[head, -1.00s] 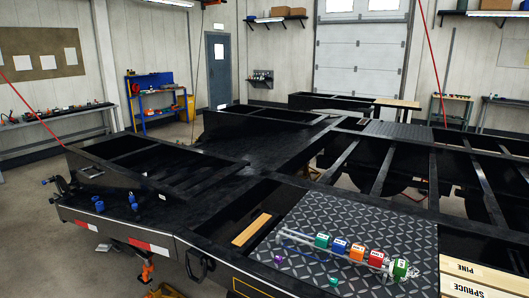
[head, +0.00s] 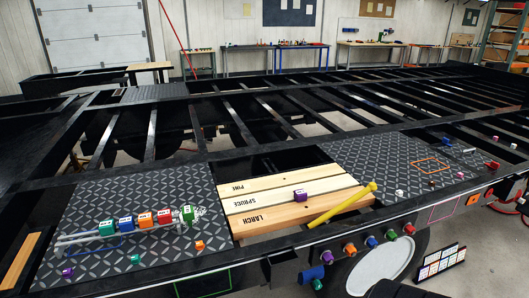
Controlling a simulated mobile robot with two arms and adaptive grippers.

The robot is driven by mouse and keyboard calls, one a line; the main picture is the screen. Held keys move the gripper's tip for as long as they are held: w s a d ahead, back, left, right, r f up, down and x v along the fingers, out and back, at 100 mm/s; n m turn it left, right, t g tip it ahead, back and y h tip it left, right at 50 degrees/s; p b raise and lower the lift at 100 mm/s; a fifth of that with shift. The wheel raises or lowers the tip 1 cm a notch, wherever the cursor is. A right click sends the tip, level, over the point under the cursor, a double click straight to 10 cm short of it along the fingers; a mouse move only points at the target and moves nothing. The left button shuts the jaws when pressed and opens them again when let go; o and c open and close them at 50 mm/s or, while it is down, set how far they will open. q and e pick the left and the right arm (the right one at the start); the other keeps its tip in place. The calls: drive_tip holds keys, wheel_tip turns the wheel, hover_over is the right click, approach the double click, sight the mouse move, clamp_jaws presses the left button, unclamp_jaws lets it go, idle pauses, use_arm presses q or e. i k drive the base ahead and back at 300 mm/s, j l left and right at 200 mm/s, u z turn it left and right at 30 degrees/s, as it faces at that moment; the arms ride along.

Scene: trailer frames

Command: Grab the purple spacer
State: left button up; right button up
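A purple block (head: 300,195) with a pale mark on top sits on the wooden planks, near the larch board; it looks like the blocks on the rod. A smaller purple piece (head: 68,272) lies at the front left corner of the left diamond plate. Another purple piece (head: 327,256) is on the front side rail, and a small purple one (head: 460,175) lies on the right plate. Which of these is the spacer is not labelled legibly.
Green, blue, orange and red blocks (head: 145,220) sit in a row on a rod on the left plate (head: 110,253). A yellow bar (head: 342,205) lies slanted over the planks (head: 285,183). Open frame bays lie behind. A row of coloured knobs (head: 372,241) lines the front rail.

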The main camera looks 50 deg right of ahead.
sight(300, 195)
drive_tip(key=z, duration=1.9)
